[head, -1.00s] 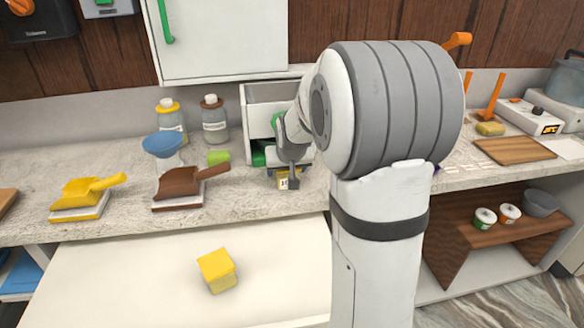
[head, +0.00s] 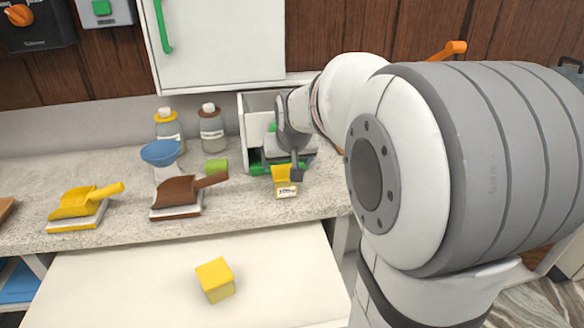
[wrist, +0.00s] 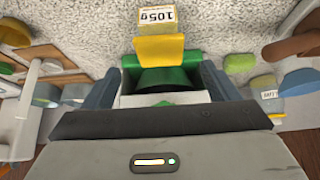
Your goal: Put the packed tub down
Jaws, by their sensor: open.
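My gripper (wrist: 160,90) is open, with its two fingers apart in the wrist view. In the head view my gripper (head: 294,168) is in front of a white open-fronted box on the counter. A small yellow piece with a white label reading 105g (wrist: 160,45) lies just beyond the fingertips; it also shows on the counter (head: 284,180) in the head view. A green-edged thing with a dark inside (wrist: 160,78) shows between the fingers; I cannot tell whether it is a tub or part of the box. No packed tub can be made out for certain.
The white box (head: 256,104) stands against the wall. Left of it are a green cylinder (head: 216,168), two bottles, a blue funnel (head: 161,152), and brown (head: 182,190) and yellow (head: 78,202) scoops. A yellow cube (head: 215,279) lies on the lower white surface, otherwise clear.

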